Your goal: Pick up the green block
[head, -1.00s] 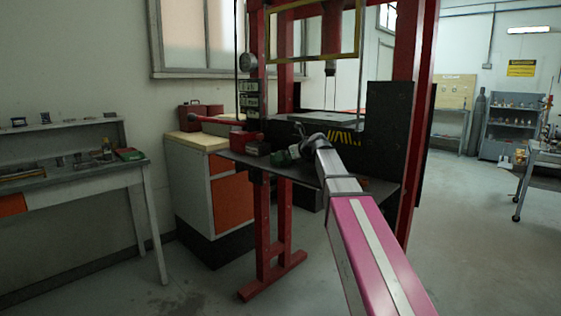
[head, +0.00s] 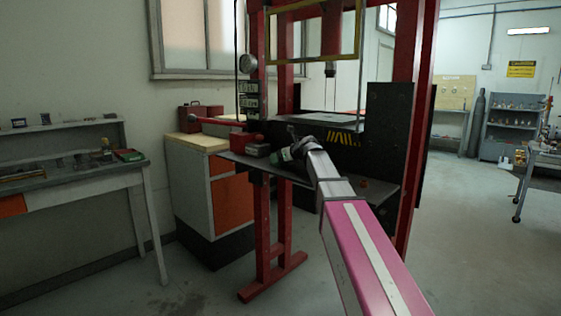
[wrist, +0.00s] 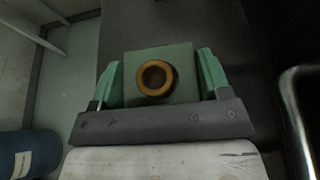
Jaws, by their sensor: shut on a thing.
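The green block (wrist: 185,60) is in the wrist view, squarely between the two green finger pads. A round orange-yellow ring (wrist: 155,78) with a dark centre shows on its face. My gripper (wrist: 160,74) is shut on the block, with a pad against its left and right sides. In the head view my gripper (head: 288,154) is over the left part of the press's dark shelf (head: 262,166). There I cannot tell the block from the green pads, and I cannot tell whether the block is clear of the shelf.
A red box-like part (head: 246,142) is left of my gripper at the shelf. A small orange thing (head: 363,182) lies on the shelf at right. Red press uprights (head: 416,130) and a black plate (head: 388,128) stand close. A cabinet (head: 212,185) and workbench (head: 75,178) are left.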

